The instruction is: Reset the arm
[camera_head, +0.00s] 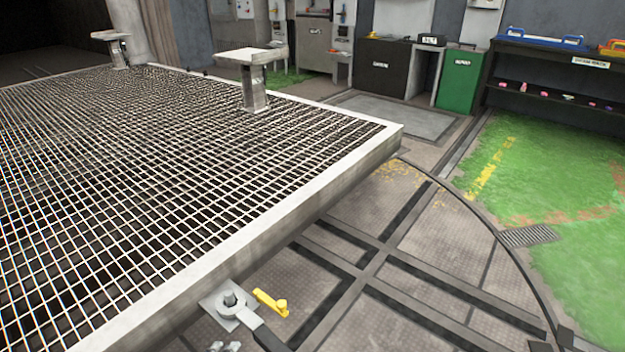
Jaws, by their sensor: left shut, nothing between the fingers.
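Two small grey tips at the bottom edge look like my left gripper (225,347). They sit close together, shut and empty, just below a square metal plate (222,312) with a round pivot. Most of this gripper is cut off by the frame. A yellow handle (270,302) stands beside the plate, apart from the tips. A dark bar runs from the pivot down to the right. My right gripper cannot be made out.
A raised metal grating platform (300,198) fills the left, with two pedestals (254,98) on it. A green bin (460,80), a dark cabinet (384,68) and a shelf (555,62) stand at the back. Open floor lies right of the platform.

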